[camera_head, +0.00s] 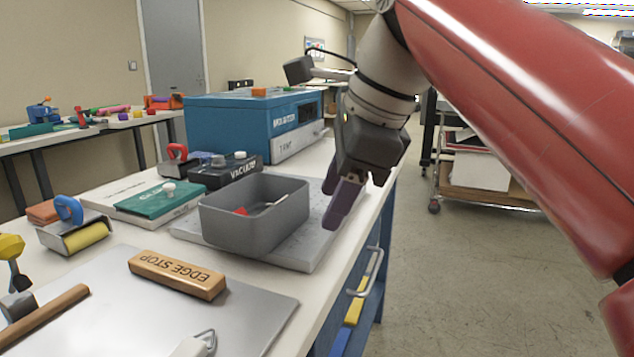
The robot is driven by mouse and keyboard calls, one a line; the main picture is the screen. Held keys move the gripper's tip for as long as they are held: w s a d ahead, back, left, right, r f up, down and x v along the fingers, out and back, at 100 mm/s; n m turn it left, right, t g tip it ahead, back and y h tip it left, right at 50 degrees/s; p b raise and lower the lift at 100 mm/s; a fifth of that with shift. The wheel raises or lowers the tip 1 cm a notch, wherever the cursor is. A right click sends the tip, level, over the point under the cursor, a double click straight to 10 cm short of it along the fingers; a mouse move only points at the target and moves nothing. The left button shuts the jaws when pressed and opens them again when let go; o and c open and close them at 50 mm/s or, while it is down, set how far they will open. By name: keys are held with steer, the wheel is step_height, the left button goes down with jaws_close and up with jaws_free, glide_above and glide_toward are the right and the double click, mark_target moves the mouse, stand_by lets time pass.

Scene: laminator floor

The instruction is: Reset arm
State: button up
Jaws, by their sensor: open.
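My gripper (343,203) hangs from my red and white arm, which comes in from the upper right. Its dark purple fingers point down at the right of the grey bin (254,232), near the bench's right edge. The near finger overlaps the far one, so the gap between them is mostly hidden. The gripper is open and I see nothing held in it. The grey bin stands on a light grey plate (302,253) and has a red item (241,211) and a pale, thin item inside.
The white bench holds an edge stop block (178,273), a roller with blue handle (72,226), a green-topped box (160,201), a black vacuum box (226,169) and a blue laminator (250,122). A drawer handle (367,275) juts from the bench. Open floor (470,280) lies right.

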steer(key=s+d+f+n+t+h, duration=0.1)
steer(key=s+d+f+n, duration=0.2)
steer(key=f+n, duration=0.3)
steer(key=s+d+f+n+t+h, duration=0.1)
steer(key=s+d+f+n, duration=0.2)
steer(key=f, duration=1)
steer(key=s+d+f+n+h, duration=0.1)
steer(key=s+d+f+n, duration=0.2)
steer(key=d+f+n, duration=0.4)
step_height(320, 180, down, 2)
steer(key=shift+s+f+n+t+h, duration=0.2)
steer(key=shift+n+t+h, duration=0.2)
steer(key=shift+n, duration=0.4)
steer(key=shift+r, duration=0.1)
steer(key=shift+c, duration=0.3)
